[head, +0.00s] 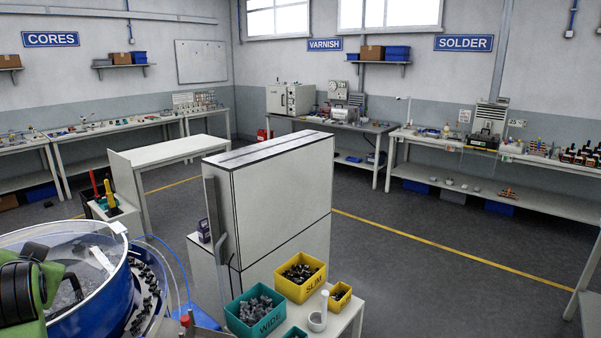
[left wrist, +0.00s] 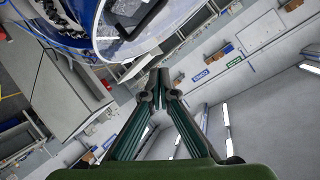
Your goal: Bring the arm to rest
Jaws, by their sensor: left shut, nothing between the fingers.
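My left gripper (left wrist: 158,88) shows in the left wrist view. Its two dark green fingers meet at the tips, with nothing between them. The view is tilted, with the room's wall and ceiling behind the fingers. Beyond the tips, at the top of that view, is the bowl with a clear rim (left wrist: 108,38). In the head view a green and black part of my left arm stands in front of the blue bowl (head: 118,292) at the lower left; the fingertips cannot be made out there. My right gripper is in neither view.
A tall white cabinet (head: 275,190) stands right of the bowl. A green WIDE bin (head: 255,322), a yellow SLIM bin (head: 300,288) and a small yellow bin (head: 340,298) sit on a stand in front. Workbenches line the walls; the floor (head: 430,225) between is open.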

